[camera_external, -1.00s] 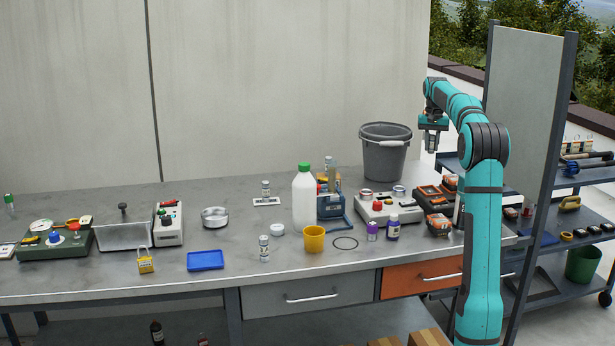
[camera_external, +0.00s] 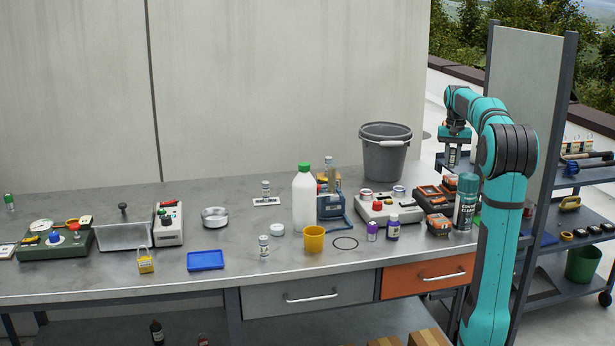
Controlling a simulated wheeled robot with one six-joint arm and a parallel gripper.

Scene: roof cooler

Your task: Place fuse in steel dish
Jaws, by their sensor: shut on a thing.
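My gripper (camera_external: 453,148) hangs pointing down at the right, in front of the shelf cart and beyond the bench's right end. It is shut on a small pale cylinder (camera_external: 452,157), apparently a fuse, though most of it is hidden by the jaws. Similar white cylinders stand on the bench: one (camera_external: 264,250) near the front, another (camera_external: 265,188) on a small white plate farther back.
A white bottle (camera_external: 303,205), a yellow cup (camera_external: 314,241), a grey bucket (camera_external: 385,155) and a spray can (camera_external: 466,205) stand between my arm and the dish. A blue tray (camera_external: 206,261) lies in front of the dish. The bench around the dish is mostly clear.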

